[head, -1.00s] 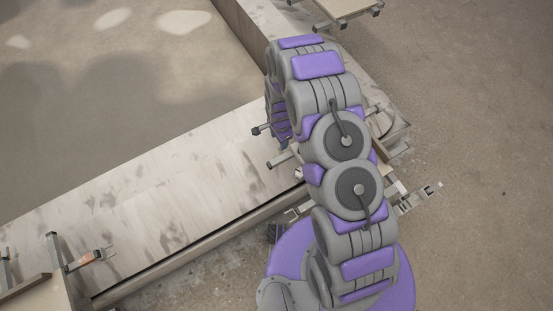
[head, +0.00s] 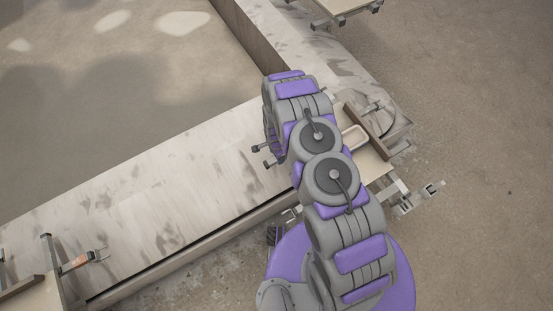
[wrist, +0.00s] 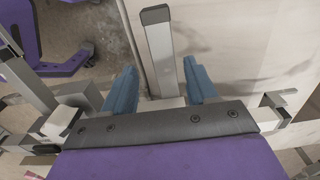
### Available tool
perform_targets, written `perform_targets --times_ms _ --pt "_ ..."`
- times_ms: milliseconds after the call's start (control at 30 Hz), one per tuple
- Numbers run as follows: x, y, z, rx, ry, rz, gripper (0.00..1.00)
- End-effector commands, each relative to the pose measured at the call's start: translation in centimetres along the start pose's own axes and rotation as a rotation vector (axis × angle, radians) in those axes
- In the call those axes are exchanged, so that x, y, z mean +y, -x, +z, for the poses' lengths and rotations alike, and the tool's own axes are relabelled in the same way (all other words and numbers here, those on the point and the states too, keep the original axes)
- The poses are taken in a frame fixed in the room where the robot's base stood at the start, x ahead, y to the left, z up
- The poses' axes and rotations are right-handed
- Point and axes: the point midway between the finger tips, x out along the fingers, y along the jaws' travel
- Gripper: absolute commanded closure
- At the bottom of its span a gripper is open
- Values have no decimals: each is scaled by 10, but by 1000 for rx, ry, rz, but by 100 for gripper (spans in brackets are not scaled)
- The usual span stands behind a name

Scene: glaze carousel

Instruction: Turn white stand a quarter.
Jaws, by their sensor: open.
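My gripper (wrist: 160,72) is open in the wrist view. Its two blue fingers stand on either side of an upright grey metal post (wrist: 161,50) with a dark cap. Gaps show on both sides of the post, so the fingers seem apart from it. I cannot tell whether this post belongs to the white stand. In the head view my arm hides the gripper and much of the bench around it. A pale, tray-like piece (head: 354,138) shows just right of my arm. No white stand can be made out for certain.
A long pale bench (head: 140,185) runs from lower left and joins another section at upper right. A bracket with an orange part (head: 78,262) stands at lower left. Metal fittings (head: 400,195) stick out at right. A small table (head: 340,8) stands at top. Floor at right is clear.

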Motion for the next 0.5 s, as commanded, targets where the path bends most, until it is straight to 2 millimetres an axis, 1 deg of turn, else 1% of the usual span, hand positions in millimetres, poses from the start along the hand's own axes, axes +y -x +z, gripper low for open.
perform_targets --times_ms 33,200,333,500 --pt "-1 -12 1 2 1 0 43" --pt "-1 -33 2 3 1 2 43" --pt "-1 -40 2 2 2 2 43" --pt "0 -40 0 -1 2 -2 43"
